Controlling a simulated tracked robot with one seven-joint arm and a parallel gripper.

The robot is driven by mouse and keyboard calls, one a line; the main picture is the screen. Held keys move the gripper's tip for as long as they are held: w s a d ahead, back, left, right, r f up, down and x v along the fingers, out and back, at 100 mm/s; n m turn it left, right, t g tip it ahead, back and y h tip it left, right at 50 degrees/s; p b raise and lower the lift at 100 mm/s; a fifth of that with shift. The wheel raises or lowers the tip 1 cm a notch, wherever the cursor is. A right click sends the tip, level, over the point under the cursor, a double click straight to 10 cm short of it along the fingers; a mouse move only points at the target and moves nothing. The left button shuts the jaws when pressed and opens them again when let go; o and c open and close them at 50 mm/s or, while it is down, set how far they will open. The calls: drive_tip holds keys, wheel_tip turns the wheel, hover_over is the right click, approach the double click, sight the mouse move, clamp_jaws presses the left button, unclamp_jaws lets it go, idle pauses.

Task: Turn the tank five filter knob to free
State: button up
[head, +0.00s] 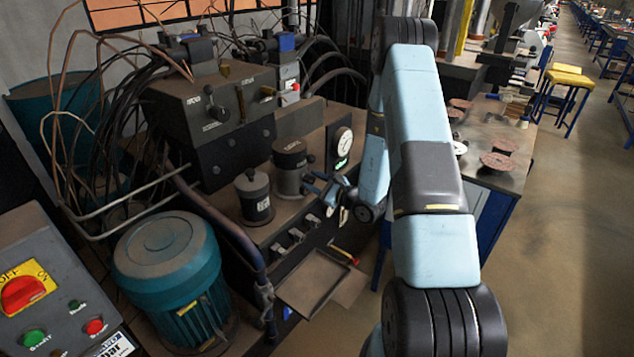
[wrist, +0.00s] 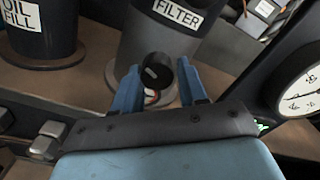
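The filter canister (wrist: 152,38) is a dark upright cylinder with a white "FILTER" label; it also shows in the head view (head: 290,183). A dark round knob (wrist: 156,75) with a pale mark on its face sticks out from its front. My gripper (wrist: 160,82) has its two blue fingers on either side of the knob, parted, with the knob between their tips. I cannot tell whether either finger touches it. In the head view my gripper (head: 322,184) is at the canister's right side, and the knob is hard to make out there.
The oil fill canister (wrist: 40,30) stands left of the filter. A round gauge (wrist: 300,92) is close on the right. Grey switches (wrist: 48,138) line the front panel. In the head view, a teal motor (head: 170,265) and a valve block (head: 215,110) flank the unit.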

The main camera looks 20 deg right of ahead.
drive_tip(key=o, duration=0.3)
drive_tip(key=shift+a, duration=0.1)
drive_tip(key=v, duration=1.4)
